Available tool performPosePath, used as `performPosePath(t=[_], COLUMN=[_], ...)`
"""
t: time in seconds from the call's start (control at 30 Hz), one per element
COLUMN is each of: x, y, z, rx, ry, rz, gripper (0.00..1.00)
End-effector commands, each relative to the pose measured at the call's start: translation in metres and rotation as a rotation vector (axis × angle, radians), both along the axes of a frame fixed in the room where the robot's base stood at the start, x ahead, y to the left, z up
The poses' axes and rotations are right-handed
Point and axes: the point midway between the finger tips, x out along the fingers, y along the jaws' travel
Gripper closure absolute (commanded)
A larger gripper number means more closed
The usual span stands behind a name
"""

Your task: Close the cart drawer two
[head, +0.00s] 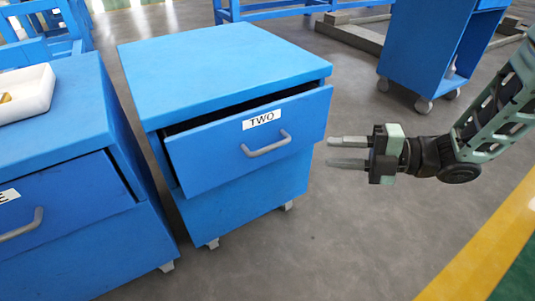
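The blue cart (225,60) stands in the middle of the head view. Its top drawer, labelled TWO (250,142), is pulled out partway, with a dark gap showing between the drawer and the cart top. A grey bar handle (266,145) sits on the drawer front. My gripper (347,152) is to the right of the drawer, apart from it, with its fingers pointing left. The two fingers are spread with a gap between them and nothing in it.
Another blue cart (62,110) stands close on the left, its drawer (70,205) also slightly out, with a white tray (25,92) on top. A blue wheeled cart (430,45) stands at the back right. The grey floor (330,240) in front is clear.

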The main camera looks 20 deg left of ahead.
Motion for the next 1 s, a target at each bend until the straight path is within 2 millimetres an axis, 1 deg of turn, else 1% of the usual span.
performPosePath(t=[0.03, 0.3, 0.5, 0.6, 0.7, 0.8, 1.0], x=[-0.003, -0.007, -0.010, -0.012, -0.013, -0.013, -0.013], y=[0.011, 0.067, 0.107, 0.123, 0.136, 0.144, 0.149], z=[-0.005, -0.013, -0.019, -0.020, -0.021, -0.022, -0.021], rx=[0.001, 0.002, 0.001, 0.001, 0.000, 0.000, 0.000], ry=[-0.001, 0.000, -0.002, 0.000, -0.001, 0.002, 0.002], rz=[0.006, 0.004, 0.003, 0.002, 0.002, 0.000, -0.001], gripper=[0.68, 0.68, 0.68, 0.68, 0.68, 0.68, 0.68])
